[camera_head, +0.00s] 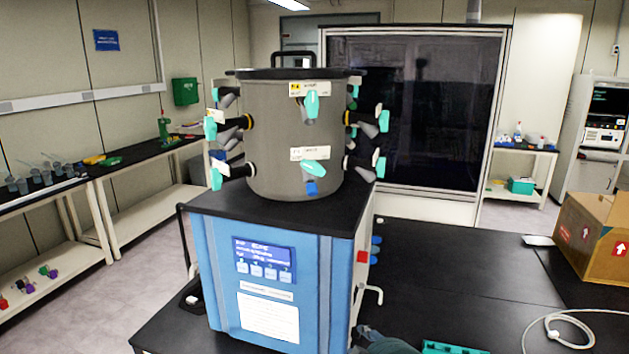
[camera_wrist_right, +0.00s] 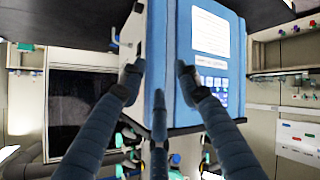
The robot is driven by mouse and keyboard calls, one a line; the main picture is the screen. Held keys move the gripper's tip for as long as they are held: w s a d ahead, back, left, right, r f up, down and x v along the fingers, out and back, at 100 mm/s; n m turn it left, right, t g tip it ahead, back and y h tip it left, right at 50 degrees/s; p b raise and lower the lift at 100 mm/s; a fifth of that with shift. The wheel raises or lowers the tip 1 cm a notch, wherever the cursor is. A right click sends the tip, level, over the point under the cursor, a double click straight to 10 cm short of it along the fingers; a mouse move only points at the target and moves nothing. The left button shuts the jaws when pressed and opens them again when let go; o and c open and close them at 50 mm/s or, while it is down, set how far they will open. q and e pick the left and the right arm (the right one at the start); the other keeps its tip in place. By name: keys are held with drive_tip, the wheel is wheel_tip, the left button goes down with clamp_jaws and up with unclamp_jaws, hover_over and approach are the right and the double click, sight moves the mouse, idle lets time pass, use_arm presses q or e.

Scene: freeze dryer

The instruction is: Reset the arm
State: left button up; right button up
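The freeze dryer (camera_head: 275,240) stands on the black bench, with a blue front, a small display and a grey drum (camera_head: 290,135) on top. Teal-handled valves (camera_head: 312,103) ring the drum. My right gripper (camera_head: 368,335) shows only in part at the bottom edge, right of the dryer's base. In the right wrist view my right gripper (camera_wrist_right: 158,82) has its three dark fingers spread, with nothing between them. The dryer's blue body (camera_wrist_right: 205,65) appears upside down beyond the fingers there. My left gripper is in neither view.
A cardboard box (camera_head: 595,235) stands at the right, with a coiled white cable (camera_head: 560,322) in front. A teal rack (camera_head: 450,348) lies at the bottom edge. Side tables with labware line the left wall.

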drive_tip(key=s+d+f+m+g+h, duration=0.1)
drive_tip(key=s+d+f+m+g, duration=0.15)
drive_tip(key=s+f, duration=0.55)
drive_tip(key=s+d+f+m+g, duration=0.25)
drive_tip(key=s+d+f, duration=0.2)
drive_tip(key=s, duration=0.85)
drive_tip(key=s+d+f+m+g+h, duration=0.1)
drive_tip(key=s+d+f+g, duration=0.2)
drive_tip(key=s+f, duration=0.55)
wheel_tip(320, 180, down, 31)
drive_tip(key=s+g+b, duration=0.1)
drive_tip(key=s+b, duration=0.1)
drive_tip(key=b, duration=0.6)
drive_tip(key=s+d+f+b, duration=0.1)
drive_tip(key=s+f+b, duration=0.2)
drive_tip(key=s+f, duration=0.6)
drive_tip(key=s+d+f+g+b, duration=0.1)
drive_tip(key=s+d+f+b, duration=0.1)
drive_tip(key=s+f, duration=0.7)
wheel_tip(320, 180, down, 6)
drive_tip(key=shift+f+b, duration=0.1)
drive_tip(key=shift+b, duration=0.65)
